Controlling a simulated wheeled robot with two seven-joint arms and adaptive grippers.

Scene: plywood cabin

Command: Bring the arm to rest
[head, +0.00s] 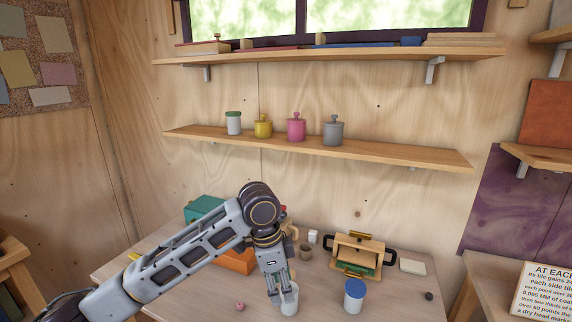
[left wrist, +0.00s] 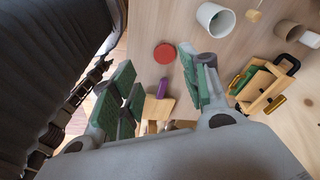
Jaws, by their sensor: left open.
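My left arm reaches in from the left in the head view, bent at the elbow, with its left gripper (head: 277,281) pointing down over the table. In the left wrist view the gripper (left wrist: 155,80) is open, its green-padded fingers apart, with nothing held between them. A white cup (head: 290,302) stands on the table close by the fingertips, partly covered by them in the head view. In the left wrist view the white cup (left wrist: 216,19) is outside the jaws, beyond the right finger. My right gripper is not in view.
A blue-lidded white jar (head: 354,297) and a wooden press-like device (head: 361,256) stand right of the gripper. A brown cup (head: 305,252) is behind it. An orange box (head: 236,262) is partly behind my arm. A shelf (head: 400,153) holding several jars is above.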

